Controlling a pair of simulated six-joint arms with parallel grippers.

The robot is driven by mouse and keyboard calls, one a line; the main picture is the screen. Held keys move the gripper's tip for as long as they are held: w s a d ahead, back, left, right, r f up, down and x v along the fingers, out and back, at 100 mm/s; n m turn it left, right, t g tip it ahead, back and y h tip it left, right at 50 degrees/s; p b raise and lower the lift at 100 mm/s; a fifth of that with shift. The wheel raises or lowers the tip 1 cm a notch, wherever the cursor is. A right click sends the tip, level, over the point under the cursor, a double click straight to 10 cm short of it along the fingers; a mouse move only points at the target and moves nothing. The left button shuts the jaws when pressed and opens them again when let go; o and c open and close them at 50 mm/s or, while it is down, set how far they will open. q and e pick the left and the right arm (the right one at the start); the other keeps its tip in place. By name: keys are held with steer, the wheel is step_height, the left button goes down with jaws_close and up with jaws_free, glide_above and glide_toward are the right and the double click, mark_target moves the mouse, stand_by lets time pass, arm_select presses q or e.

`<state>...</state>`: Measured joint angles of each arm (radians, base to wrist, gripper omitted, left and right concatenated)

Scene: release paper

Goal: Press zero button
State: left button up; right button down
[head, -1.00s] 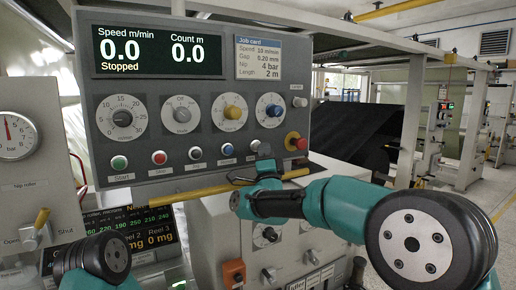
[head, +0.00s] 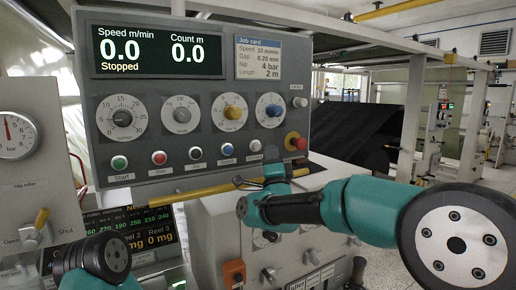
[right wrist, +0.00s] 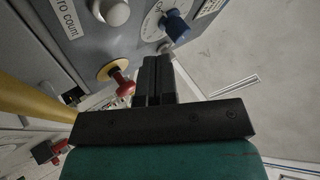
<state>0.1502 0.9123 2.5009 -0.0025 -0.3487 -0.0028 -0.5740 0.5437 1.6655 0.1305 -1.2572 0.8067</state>
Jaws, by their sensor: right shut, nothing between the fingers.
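The zero count button (head: 256,146) is a pale round button at the right end of the panel's lower row. It also shows in the right wrist view (right wrist: 112,12), beside a label of which "ro count" can be read. My right gripper (head: 271,153) is shut and empty. In the head view it is just right of the button, between it and the red mushroom button. In the right wrist view its closed dark fingers (right wrist: 156,66) point at the panel, apart from the zero button. Only my left arm shows at the lower left; its gripper is out of view.
The red mushroom button (head: 296,141) is close to the right of the gripper. The blue knob (head: 273,110) and a small grey knob (head: 299,102) are above. A yellow bar (head: 205,189) runs below the panel (head: 150,88). The display reads 0.0 for speed and count.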

steer(key=shift+s+d, duration=0.5)
steer(key=shift+s, duration=0.35)
